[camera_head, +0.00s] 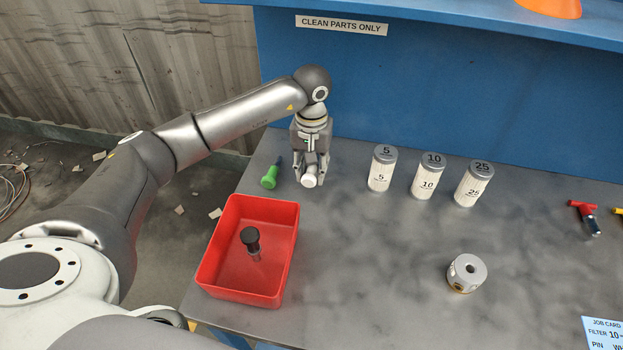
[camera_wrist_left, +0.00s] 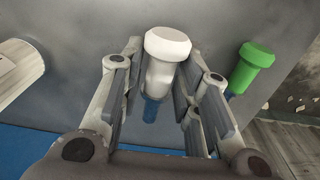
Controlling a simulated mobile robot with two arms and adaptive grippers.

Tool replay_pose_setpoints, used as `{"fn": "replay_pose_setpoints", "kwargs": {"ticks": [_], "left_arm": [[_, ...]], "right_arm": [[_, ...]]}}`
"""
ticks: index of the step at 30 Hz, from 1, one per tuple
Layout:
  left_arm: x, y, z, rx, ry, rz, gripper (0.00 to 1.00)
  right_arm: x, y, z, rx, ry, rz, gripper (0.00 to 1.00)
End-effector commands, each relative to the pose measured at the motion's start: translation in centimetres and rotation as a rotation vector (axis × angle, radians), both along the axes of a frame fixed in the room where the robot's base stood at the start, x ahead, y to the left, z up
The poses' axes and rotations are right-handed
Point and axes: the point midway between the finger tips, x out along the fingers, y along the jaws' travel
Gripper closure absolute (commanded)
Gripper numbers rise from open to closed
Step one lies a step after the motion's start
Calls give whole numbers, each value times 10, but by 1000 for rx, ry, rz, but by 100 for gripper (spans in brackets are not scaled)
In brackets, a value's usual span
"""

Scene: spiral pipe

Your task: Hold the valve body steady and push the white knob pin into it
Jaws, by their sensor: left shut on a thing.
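The white knob pin shows as a white knob (camera_head: 309,181) at my left gripper (camera_head: 311,172), near the back left of the bench. In the left wrist view the white knob (camera_wrist_left: 167,45) sits between the fingers of my left gripper (camera_wrist_left: 160,90), with a blue shaft behind it. The left gripper is shut on it. The valve body (camera_head: 466,273) is a short silver cylinder with a dark hole in its top. It stands upright on the bench at the right, well apart from the gripper. My right gripper is not in view.
A green pin (camera_head: 270,176) lies left of the gripper. A red bin (camera_head: 206,262) holds a black-knobbed pin (camera_head: 250,240). Canisters marked 5 (camera_head: 382,168), 10 (camera_head: 427,176) and 25 (camera_head: 473,183) stand at the back. A red-handled item (camera_head: 586,217) lies at right. The bench middle is clear.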

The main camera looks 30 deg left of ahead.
Motion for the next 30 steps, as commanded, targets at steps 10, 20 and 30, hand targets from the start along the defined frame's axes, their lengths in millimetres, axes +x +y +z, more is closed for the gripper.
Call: {"fn": "replay_pose_setpoints", "kwargs": {"ticks": [10,20,30], "left_arm": [[-56,-51,66,1,-6,-9,96],[-97,-88,95,0,-4,-3,96],[-104,-94,99,0,-1,0,95]], "right_arm": [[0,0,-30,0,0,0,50],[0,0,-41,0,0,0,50],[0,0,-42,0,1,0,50]]}}
